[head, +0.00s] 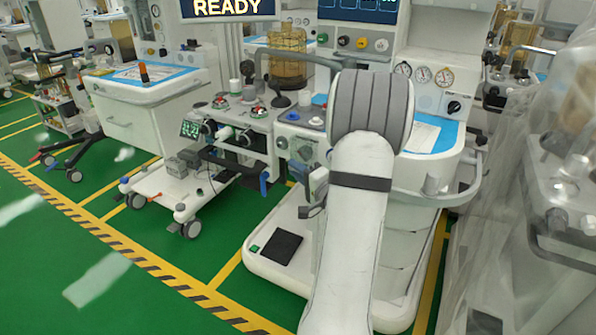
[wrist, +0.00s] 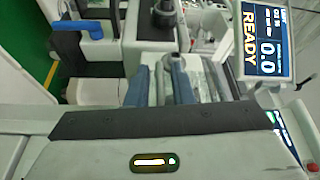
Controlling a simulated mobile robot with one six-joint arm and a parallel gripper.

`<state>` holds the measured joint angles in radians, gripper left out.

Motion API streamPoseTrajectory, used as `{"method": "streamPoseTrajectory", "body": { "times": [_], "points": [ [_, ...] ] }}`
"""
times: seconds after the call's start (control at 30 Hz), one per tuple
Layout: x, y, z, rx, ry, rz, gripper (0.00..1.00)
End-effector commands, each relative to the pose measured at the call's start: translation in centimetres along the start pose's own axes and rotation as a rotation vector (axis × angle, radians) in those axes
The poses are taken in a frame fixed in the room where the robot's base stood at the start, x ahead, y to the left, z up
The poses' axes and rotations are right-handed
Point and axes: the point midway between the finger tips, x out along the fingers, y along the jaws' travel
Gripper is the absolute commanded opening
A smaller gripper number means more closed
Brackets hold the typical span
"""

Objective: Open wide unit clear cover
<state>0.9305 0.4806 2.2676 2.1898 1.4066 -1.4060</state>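A clear, see-through cover (head: 574,110) shows at the right edge of the head view, draped or set over a unit with pale parts and dark rails behind it. Its lower and right parts run out of the picture. I cannot tell where its edge or handle is. My arm rises through the middle of the head view and hides my gripper there. In the wrist view, blue and grey finger-like parts of what looks like my gripper (wrist: 161,86) show above the dark bar. The clear cover is not recognisable in the wrist view.
A white cart (head: 270,262) with a dark pad on its base stands behind my arm. A smaller wheeled trolley (head: 165,190) stands to its left. A READY screen (wrist: 262,38) is at the wrist view's upper right. Green floor (head: 60,270) lies open at front left.

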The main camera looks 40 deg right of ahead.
Motion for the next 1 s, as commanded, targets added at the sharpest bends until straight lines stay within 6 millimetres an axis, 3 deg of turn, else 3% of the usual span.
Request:
{"method": "streamPoseTrajectory", "body": {
  "times": [0.23,1.0],
  "points": [
    [-0.04,0.00,-0.03,0.000,0.001,0.000,0.00],
    [-0.57,-0.30,-0.47,0.028,0.014,0.011,0.00]
  ]
}}
